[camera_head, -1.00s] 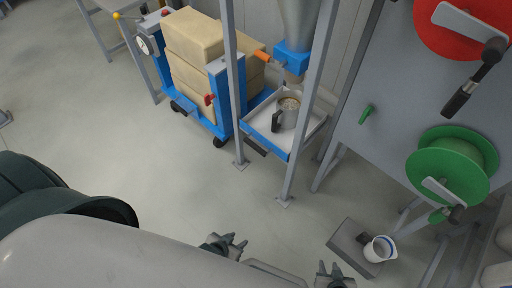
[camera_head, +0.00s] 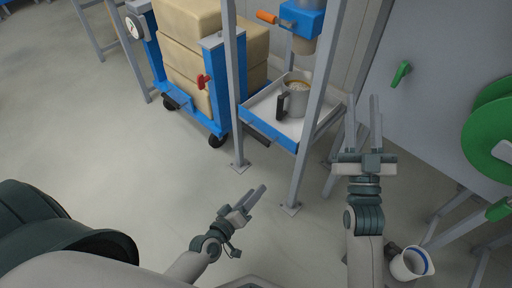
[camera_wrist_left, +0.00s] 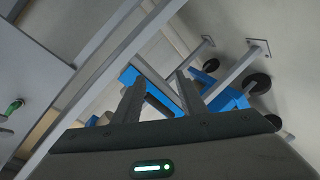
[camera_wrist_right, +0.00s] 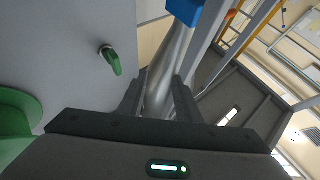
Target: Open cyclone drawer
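The cyclone drawer (camera_head: 274,137) is a white tray with a blue front edge and a dark handle, set between grey posts under the blue cyclone outlet (camera_head: 302,18). A metal cup (camera_head: 293,98) with a dark handle stands in it. My left gripper (camera_head: 253,196) is open and empty, below and in front of the drawer. In the left wrist view blue parts show beyond its fingers (camera_wrist_left: 160,98). My right gripper (camera_head: 363,121) is open and empty, raised to the right of the drawer and its right post.
A blue cart (camera_head: 222,95) with stacked tan sacks (camera_head: 190,45) stands left of the frame. A grey cabinet with a green handle (camera_head: 400,73) and green reel (camera_head: 490,125) is at right. A white jug (camera_head: 410,263) sits low right.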

